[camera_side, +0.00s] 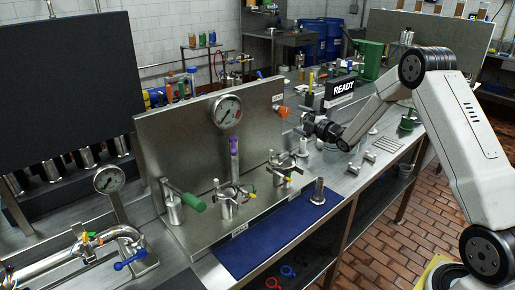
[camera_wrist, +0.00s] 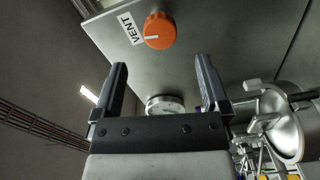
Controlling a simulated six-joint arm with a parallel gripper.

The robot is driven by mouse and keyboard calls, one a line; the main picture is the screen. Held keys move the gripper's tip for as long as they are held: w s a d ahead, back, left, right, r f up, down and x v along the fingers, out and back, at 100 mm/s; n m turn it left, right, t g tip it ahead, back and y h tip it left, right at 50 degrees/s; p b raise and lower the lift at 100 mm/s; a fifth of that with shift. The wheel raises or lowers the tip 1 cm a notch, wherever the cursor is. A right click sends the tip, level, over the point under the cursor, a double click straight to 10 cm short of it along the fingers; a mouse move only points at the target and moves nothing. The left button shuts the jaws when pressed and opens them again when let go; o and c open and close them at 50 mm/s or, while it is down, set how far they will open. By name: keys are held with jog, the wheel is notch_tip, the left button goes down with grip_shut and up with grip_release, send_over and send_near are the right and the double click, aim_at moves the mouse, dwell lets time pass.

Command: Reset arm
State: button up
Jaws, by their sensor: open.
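My gripper (camera_wrist: 160,88) is open in the wrist view, with its two dark fingers apart and nothing between them. Beyond the fingertips is an orange knob (camera_wrist: 159,31) with a white line, beside a VENT label (camera_wrist: 132,28) on a grey panel. In the side view my arm reaches in from the right, and my gripper (camera_side: 308,128) points left toward the steel panel (camera_side: 180,130). It is apart from the orange knob (camera_side: 283,112) at the panel's right end. The fingers are small and dark there.
A round gauge (camera_side: 226,111) is on the panel. A green-handled lever (camera_side: 193,202) and clamp-like valves (camera_side: 226,200) stand before it. A blue mat (camera_side: 262,250) holds a steel cylinder (camera_side: 318,191). A READY sign (camera_side: 343,88) stands behind my gripper. The front of the mat is clear.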

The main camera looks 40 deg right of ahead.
dwell(0.3)
jog(key=s+a+f+m+g+h, duration=0.1)
jog(key=s+a+f+m+g, duration=0.1)
jog(key=s+a+m+g, duration=0.9)
jog(key=s+a+f+m+g, duration=0.1)
jog(key=s+a+m+g, duration=0.1)
jog(key=s+a, duration=0.3)
jog(key=s+a+f+m+g+y, duration=0.1)
jog(key=s+a, duration=0.5)
jog(key=s, duration=0.8)
jog(key=shift+s+a+f+m+g, duration=0.2)
jog(key=shift+a+f+m+g, duration=0.1)
jog(key=shift+f+m+g, duration=0.5)
